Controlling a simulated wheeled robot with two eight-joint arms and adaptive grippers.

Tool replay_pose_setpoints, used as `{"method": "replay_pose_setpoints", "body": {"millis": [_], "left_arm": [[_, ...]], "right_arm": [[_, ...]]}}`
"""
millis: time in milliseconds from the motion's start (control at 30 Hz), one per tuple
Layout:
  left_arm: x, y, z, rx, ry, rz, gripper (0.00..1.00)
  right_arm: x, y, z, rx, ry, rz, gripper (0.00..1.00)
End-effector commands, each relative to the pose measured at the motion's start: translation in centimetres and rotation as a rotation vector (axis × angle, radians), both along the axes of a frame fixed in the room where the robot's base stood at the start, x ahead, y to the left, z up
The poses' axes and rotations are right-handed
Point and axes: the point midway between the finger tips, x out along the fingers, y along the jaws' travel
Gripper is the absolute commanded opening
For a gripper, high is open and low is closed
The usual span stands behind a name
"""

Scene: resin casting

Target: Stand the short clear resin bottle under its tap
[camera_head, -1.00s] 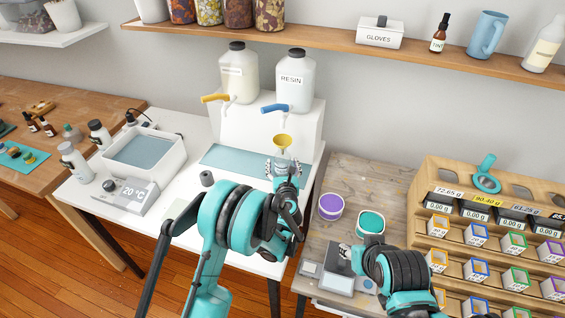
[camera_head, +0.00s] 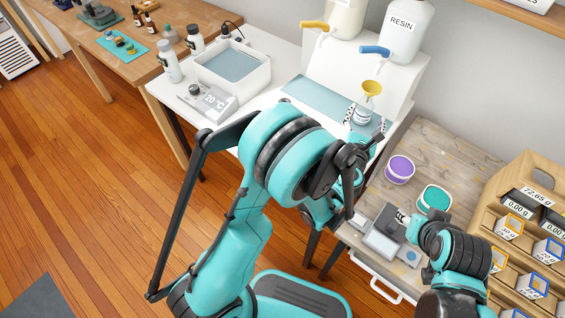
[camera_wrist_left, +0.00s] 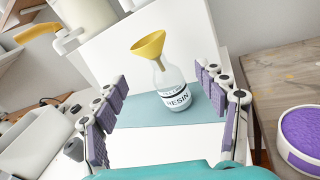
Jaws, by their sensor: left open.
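The short clear resin bottle (camera_head: 364,110) has a white RESIN label and a yellow funnel (camera_head: 371,88) in its neck. It stands on the blue-grey mat (camera_head: 312,100), in front of the white dispenser stand and below the blue tap (camera_head: 375,51). It also shows in the left wrist view (camera_wrist_left: 173,92). My left gripper (camera_head: 365,121) is open, its purple-padded fingers spread wide to either side in the wrist view, with the bottle ahead between them and apart from both. My right gripper (camera_head: 402,217) is over the small scale; its jaws are too small to judge.
The RESIN jug (camera_head: 402,28) and another jug with a yellow tap (camera_head: 315,25) sit on the stand (camera_head: 370,78). A water bath (camera_head: 233,70) stands left. Purple (camera_head: 400,169) and teal (camera_head: 435,198) tubs stand on the wooden bench right, beside the scale (camera_head: 383,240).

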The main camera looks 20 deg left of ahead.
Motion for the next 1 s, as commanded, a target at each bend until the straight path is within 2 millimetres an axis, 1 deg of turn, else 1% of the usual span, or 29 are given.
{"method": "replay_pose_setpoints", "body": {"millis": [33, 67, 100, 133, 167, 200, 233, 267, 300, 333, 367, 400, 467, 500, 567, 600, 667, 700, 800, 833, 900, 1000], "left_arm": [[-0.1, 0.5, 3.1, 0.125, -0.04, -0.041, 0.72], [-0.3, 0.4, 4.8, 0.219, -0.067, -0.074, 0.72], [-0.6, 0.4, 7.0, 0.352, -0.1, -0.118, 0.72], [-1.0, 0.4, 8.5, 0.457, -0.122, -0.153, 0.72], [-1.5, 0.4, 9.7, 0.562, -0.142, -0.185, 0.72], [-2.2, 0.4, 11.0, 0.704, -0.165, -0.231, 0.72], [-2.9, 0.4, 11.8, 0.81, -0.179, -0.264, 0.72], [-3.6, 0.5, 12.3, 0.916, -0.189, -0.3, 0.72], [-4.7, 0.8, 12.8, 1.058, -0.199, -0.347, 0.72], [-5.6, 1.0, 12.9, 1.165, -0.203, -0.386, 0.72], [-6.5, 1.4, 12.8, 1.271, -0.204, -0.423, 0.72], [-7.9, 1.9, 12.5, 1.412, -0.201, -0.478, 0.72], [-10.1, 3.2, 11.5, 1.617, -0.186, -0.567, 0.72], [-11.7, 4.3, 10.7, 1.75, -0.17, -0.632, 0.72], [-14.4, 6.2, 9.0, 1.94, -0.133, -0.741, 0.72], [-16.2, 7.7, 7.8, 2.056, -0.104, -0.818, 0.72], [-19.0, 10.1, 6.0, 2.208, -0.053, -0.938, 0.72], [-20.7, 11.7, 4.9, 2.293, -0.018, -1.017, 0.72], [-24.5, 15.2, 2.8, 2.445, 0.063, -1.197, 0.72], [-25.5, 16.0, 2.4, 2.476, 0.085, -1.243, 0.72], [-27.2, 17.5, 1.6, 2.525, 0.124, -1.327, 0.72], [-28.4, 18.6, 1.1, 2.558, 0.153, -1.391, 0.72]], "right_arm": [[0.0, 0.0, 0.0, 0.0, 0.0, 0.0, 0.4], [0.0, 0.0, 0.0, 0.0, 0.0, 0.0, 0.4], [0.0, 0.0, 0.0, 0.0, 0.0, 0.0, 0.4], [0.0, 0.0, 0.0, 0.0, 0.0, 0.0, 0.4], [0.0, 0.0, 0.0, 0.0, 0.0, 0.0, 0.4], [0.0, 0.0, 0.0, 0.0, 0.0, 0.0, 0.4], [0.0, 0.0, 0.0, 0.0, 0.0, 0.0, 0.4], [0.0, 0.0, 0.0, 0.0, 0.0, 0.0, 0.4], [0.0, 0.0, 0.0, 0.0, 0.0, 0.0, 0.4], [0.0, 0.0, 0.0, 0.0, 0.0, 0.0, 0.4], [0.0, 0.0, 0.0, 0.0, 0.0, 0.0, 0.4], [0.0, 0.0, 0.0, 0.0, 0.0, 0.0, 0.4], [0.0, 0.0, 0.0, 0.0, 0.0, 0.0, 0.4], [0.0, 0.0, 0.0, 0.0, 0.0, 0.0, 0.4], [0.0, 0.0, 0.0, 0.0, 0.0, 0.0, 0.4], [0.0, 0.0, 0.0, 0.0, 0.0, 0.0, 0.4], [0.0, 0.0, 0.0, 0.0, 0.0, 0.0, 0.4], [0.0, 0.0, 0.0, 0.0, 0.0, 0.0, 0.4], [0.0, 0.0, 0.0, 0.0, 0.0, 0.0, 0.4], [0.0, 0.0, 0.0, 0.0, 0.0, 0.0, 0.4], [0.0, 0.0, 0.0, 0.0, 0.0, 0.0, 0.4], [0.0, 0.0, 0.0, 0.0, 0.0, 0.0, 0.4]]}}
